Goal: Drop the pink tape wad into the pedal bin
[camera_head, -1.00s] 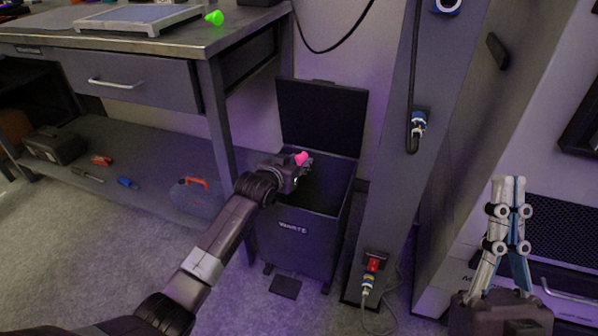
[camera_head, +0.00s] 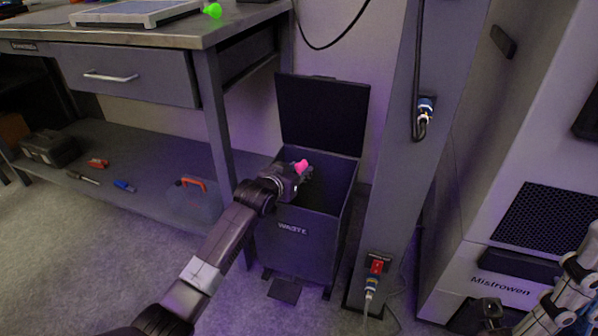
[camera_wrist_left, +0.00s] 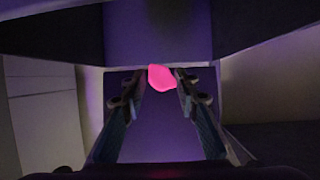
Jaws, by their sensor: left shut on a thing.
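The pink tape wad (camera_head: 301,166) is held at the tips of my left gripper (camera_head: 304,172), which is shut on it. In the left wrist view the wad (camera_wrist_left: 161,77) sits between the two fingertips. The dark pedal bin (camera_head: 292,230), marked WASTE, stands on the floor with its lid (camera_head: 322,115) raised at the back. My left gripper is over the left part of the bin's open top, and the wad shows above the opening. My right arm shows at the lower right; whether its gripper is open cannot be told.
A workbench (camera_head: 150,40) with a drawer and lower shelf stands to the left. A grey column (camera_head: 400,180) with cable connectors rises right of the bin. A cabinet (camera_head: 510,230) with a mesh panel is farther right. The pedal (camera_head: 285,290) is at the bin's front.

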